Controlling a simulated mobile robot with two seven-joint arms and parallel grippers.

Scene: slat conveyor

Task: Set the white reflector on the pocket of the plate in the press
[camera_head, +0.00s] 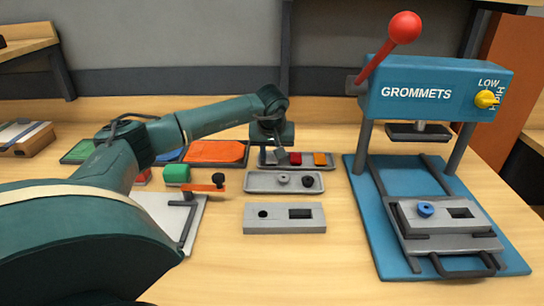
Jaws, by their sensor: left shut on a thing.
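My left gripper (279,152) reaches down at the left end of a small grey tray (312,165). It is shut on a small piece, mostly hidden by the fingers, which I take to be the white reflector; none shows elsewhere. A red piece (295,158) and an orange piece (320,159) sit in the tray to its right. The blue press (420,90) stands at right, its pad (418,132) raised. My right gripper is out of view.
A grey tray (258,182) with a grey ring and a black one, and a grey block (285,225) with dark recesses, lie at centre. A clamp fixture (188,222) with an orange bar stands at left. Bare table lies between the block and the press.

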